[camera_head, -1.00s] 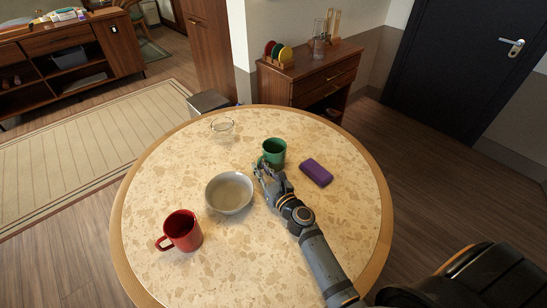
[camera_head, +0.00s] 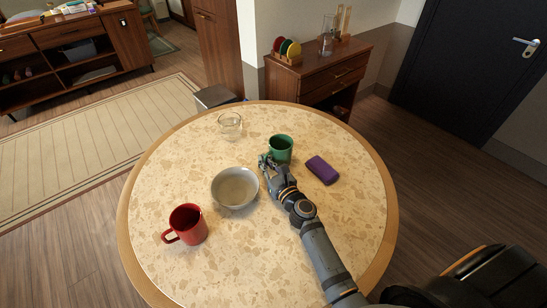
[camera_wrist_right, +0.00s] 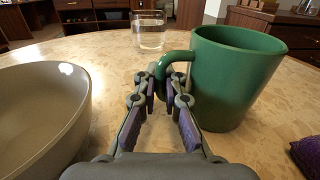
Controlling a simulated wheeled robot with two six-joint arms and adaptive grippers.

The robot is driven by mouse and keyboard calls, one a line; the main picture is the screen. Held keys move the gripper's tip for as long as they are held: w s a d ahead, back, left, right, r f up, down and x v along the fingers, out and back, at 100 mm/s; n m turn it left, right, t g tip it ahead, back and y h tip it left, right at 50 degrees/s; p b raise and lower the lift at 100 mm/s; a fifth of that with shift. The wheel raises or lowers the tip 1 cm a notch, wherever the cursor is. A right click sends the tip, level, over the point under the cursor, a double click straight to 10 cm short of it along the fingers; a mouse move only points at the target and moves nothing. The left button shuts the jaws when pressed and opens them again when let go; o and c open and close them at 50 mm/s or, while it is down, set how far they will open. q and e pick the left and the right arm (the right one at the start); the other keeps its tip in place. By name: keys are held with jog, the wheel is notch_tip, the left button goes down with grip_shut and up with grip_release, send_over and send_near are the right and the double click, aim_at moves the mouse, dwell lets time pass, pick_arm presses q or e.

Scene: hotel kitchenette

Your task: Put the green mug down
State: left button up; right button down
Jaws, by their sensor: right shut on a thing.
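The green mug (camera_head: 281,149) is upright at the far middle of the round table (camera_head: 300,247), and appears to rest on it or hang very close above it. In the right wrist view the mug (camera_wrist_right: 234,80) is at the right, its handle turned left toward my fingers. My right gripper (camera_head: 266,160) is shut on the mug's handle; its fingertips (camera_wrist_right: 160,75) close around the handle's side. The exact contact under the mug is hard to tell. My left gripper is not in view.
A grey bowl (camera_head: 235,188) stands close left of my right gripper. A purple case (camera_head: 322,170) lies right of the mug. A clear glass (camera_head: 230,126) is behind, and a red mug (camera_head: 187,225) is at the front left. The table's front is clear.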

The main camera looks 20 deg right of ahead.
aim_at(265, 156)
jog(key=r+p, duration=0.2)
jog(key=r, duration=0.1)
jog(key=r+p, duration=0.1)
jog(key=p, duration=0.1)
jog(key=shift+s+r, duration=0.25)
jog(key=shift+r, duration=0.05)
jog(key=s+r+p, duration=0.4)
jog(key=s+r, duration=0.4)
jog(key=s, duration=0.6)
jog(key=w+d+f+m+h, duration=0.1)
jog(key=w+m+h, duration=0.1)
jog(key=w, duration=0.5)
jog(key=shift+d+h+p, duration=0.35)
jog(key=shift+h+p, duration=0.1)
jog(key=shift+h, duration=0.15)
jog(key=shift+w+f, duration=0.1)
